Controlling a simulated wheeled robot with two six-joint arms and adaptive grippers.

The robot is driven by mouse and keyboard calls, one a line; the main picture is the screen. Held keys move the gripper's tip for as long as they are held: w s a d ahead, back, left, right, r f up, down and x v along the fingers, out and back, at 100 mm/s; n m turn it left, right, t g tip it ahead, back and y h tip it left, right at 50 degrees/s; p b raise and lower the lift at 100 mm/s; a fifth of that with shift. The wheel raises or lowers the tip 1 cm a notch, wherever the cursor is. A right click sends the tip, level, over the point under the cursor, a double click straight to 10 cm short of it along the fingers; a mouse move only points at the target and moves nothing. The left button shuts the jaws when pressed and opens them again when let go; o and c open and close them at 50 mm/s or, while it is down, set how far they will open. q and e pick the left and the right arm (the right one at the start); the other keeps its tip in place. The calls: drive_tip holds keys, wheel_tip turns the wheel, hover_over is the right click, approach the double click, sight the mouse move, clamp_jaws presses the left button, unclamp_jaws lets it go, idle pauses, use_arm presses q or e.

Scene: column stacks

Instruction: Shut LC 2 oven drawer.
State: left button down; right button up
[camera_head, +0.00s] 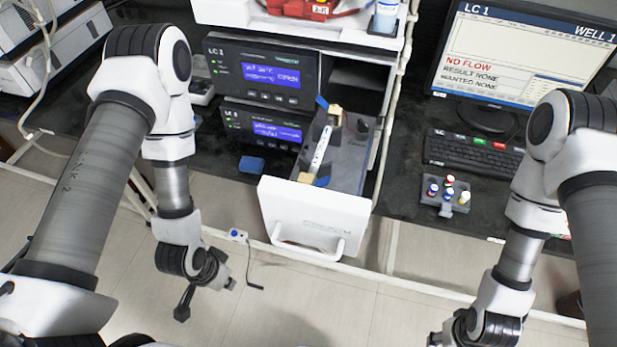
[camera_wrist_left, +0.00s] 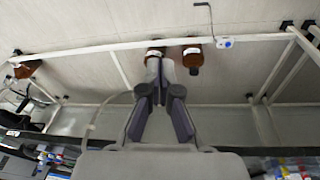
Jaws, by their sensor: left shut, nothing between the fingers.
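A white-fronted drawer (camera_head: 315,222) is pulled out toward me below the right side of the stacked instruments in the head view. Its handle (camera_head: 310,250) is a white bar low on the front. A pale tube with blue and tan ends (camera_head: 320,150) sits inside it. Any label on the front is too faint to read. My left gripper (camera_head: 230,284) is low over the floor, left of the drawer front and apart from it. It is shut and empty in the left wrist view (camera_wrist_left: 160,95). My right gripper (camera_head: 434,340) is small at the bottom edge; its fingers are unclear.
Two dark instrument panels with blue displays, an upper one (camera_head: 262,73) and a lower one (camera_head: 264,129), stand left of the drawer. A monitor (camera_head: 525,50), keyboard (camera_head: 472,158) and vial rack (camera_head: 446,195) are at right. Brown bottles (camera_wrist_left: 193,57) stand near a white rail (camera_wrist_left: 110,46).

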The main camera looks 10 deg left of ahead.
use_arm(q)
drive_tip(key=w+d+r+m+t+h, duration=0.3)
drive_tip(key=w+r+m+t+h, duration=0.1)
drive_tip(key=w+r+m, duration=0.4)
drive_tip(key=w+d+r+m+t+h+b, duration=0.1)
drive_tip(key=w+r+m+t+h, duration=0.2)
drive_tip(key=r+m, duration=0.55)
drive_tip(key=w+d+r+m+t+h+b, duration=0.1)
drive_tip(key=w+r+m+t+h, duration=0.15)
drive_tip(key=r+m+h, duration=0.45)
drive_tip(key=m+y+b, duration=0.2)
drive_tip(key=b, duration=0.7)
approach(339, 137)
drive_tip(key=v, duration=0.2)
drive_tip(key=shift+w+d+r+n+t+p, duration=0.25)
drive_tip(key=shift+w+d+r+p, duration=0.4)
drive_tip(key=shift+d, duration=0.25)
drive_tip(key=w, duration=0.1)
drive_tip(key=w+p, duration=0.1)
drive_tip(key=w, duration=0.1)
drive_tip(key=shift+d+r, duration=0.15)
drive_tip(key=shift+d, duration=0.2)
drive_tip(key=shift+w+a, duration=0.15)
drive_tip(key=shift+w, duration=0.4)
